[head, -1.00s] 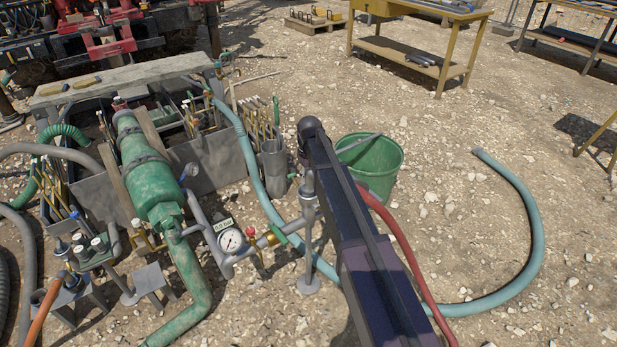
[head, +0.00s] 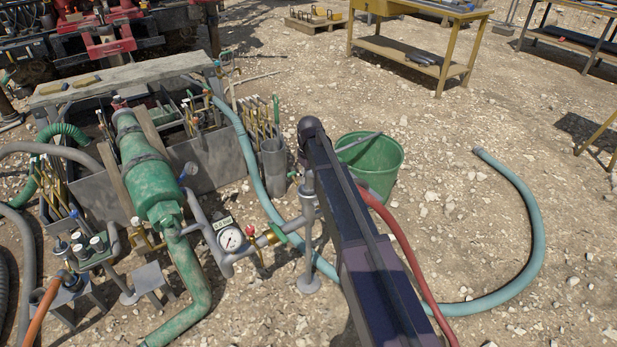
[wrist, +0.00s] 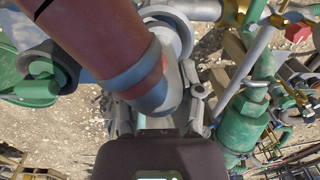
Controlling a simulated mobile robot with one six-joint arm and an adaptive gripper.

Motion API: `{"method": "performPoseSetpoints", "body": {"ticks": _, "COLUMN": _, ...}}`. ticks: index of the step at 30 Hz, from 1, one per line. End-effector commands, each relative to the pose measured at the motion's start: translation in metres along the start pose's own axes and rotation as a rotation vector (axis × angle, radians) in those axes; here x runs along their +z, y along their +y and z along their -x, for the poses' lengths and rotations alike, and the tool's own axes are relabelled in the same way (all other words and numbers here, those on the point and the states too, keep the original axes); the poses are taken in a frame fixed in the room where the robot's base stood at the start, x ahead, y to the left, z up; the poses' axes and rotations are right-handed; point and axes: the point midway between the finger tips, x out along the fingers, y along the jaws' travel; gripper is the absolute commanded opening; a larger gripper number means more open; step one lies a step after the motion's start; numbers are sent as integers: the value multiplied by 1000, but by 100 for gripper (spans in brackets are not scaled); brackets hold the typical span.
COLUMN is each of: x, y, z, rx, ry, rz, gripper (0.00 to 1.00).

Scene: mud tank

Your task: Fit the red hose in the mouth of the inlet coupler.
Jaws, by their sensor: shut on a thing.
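The red hose (head: 407,250) curves out from behind my dark arm and runs to the bottom edge in the head view. In the wrist view its thick red end (wrist: 105,35), with a grey-blue band, fills the upper left and ends near my jaws. My gripper (wrist: 160,115) is shut on the hose; the hose hides part of the fingers. A grey round collar (wrist: 181,30), apparently the inlet coupler, lies behind the hose end on a grey pipe. The hose end overlaps it in the picture; I cannot tell whether it is inside the mouth. My arm hides the gripper in the head view.
A pressure gauge (head: 230,239), brass fitting (head: 268,238) and upright grey stand (head: 309,245) are left of my arm. The green bucket (head: 376,172) stands just right behind it. A light-blue hose (head: 535,225) loops across the gravel. Open gravel lies at right.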

Motion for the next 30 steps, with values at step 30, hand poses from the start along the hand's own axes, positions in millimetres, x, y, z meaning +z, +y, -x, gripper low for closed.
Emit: {"method": "performPoseSetpoints", "body": {"ticks": 30, "x": 0, "y": 0, "z": -6, "rx": 0, "ry": 0, "rz": 0, "gripper": 0}}
